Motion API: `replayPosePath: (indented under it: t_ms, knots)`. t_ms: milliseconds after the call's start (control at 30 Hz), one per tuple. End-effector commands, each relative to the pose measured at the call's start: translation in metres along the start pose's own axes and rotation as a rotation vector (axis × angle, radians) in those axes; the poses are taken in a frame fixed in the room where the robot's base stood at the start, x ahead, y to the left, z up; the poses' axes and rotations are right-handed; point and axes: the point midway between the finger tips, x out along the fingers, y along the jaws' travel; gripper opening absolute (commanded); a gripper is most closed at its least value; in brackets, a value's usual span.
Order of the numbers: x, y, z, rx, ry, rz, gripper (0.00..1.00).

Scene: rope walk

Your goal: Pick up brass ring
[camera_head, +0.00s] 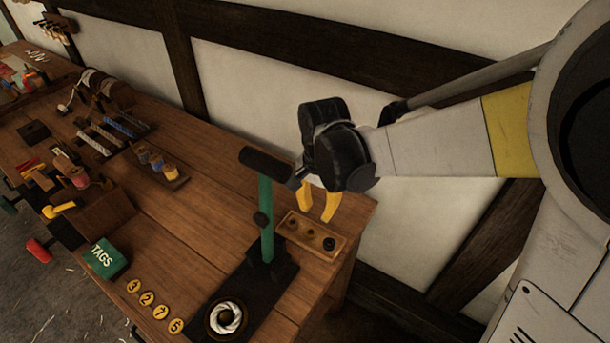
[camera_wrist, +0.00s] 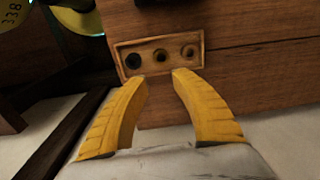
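A small wooden tray (camera_head: 301,245) lies near the right end of the bench and holds three small round pieces in a row. It also shows in the wrist view (camera_wrist: 122,52). One piece is black; the other two look brownish or brassy, and the one at the right in the wrist view (camera_wrist: 188,52) looks most like a brass ring. They are too small to tell for sure. My gripper (camera_head: 318,218) is open and empty above the tray. In the wrist view its yellow fingertips (camera_wrist: 161,80) stand apart just below the tray's near edge.
A green post with a dark crossbar (camera_head: 266,220) stands just left of my gripper on a black base. A rope coil (camera_head: 226,318), number discs (camera_head: 147,299) and a green TAGS box (camera_head: 105,258) lie farther left. The wall is close behind.

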Motion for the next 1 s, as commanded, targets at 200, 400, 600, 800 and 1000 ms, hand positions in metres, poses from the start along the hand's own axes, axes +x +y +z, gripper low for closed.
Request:
replayPosePath:
  t_ms: [200, 400, 600, 800, 1000]
  knots:
    - [0.019, -0.01, 0.004, 0.046, -0.026, 0.034, 0.31]
    - [0.041, -0.009, 0.005, 0.047, -0.026, 0.034, 0.31]
    - [0.067, -0.007, 0.009, 0.046, -0.025, 0.034, 0.31]
    - [0.09, -0.006, 0.01, 0.047, -0.025, 0.033, 0.31]
    - [0.088, -0.006, 0.01, 0.047, -0.025, 0.033, 0.31]
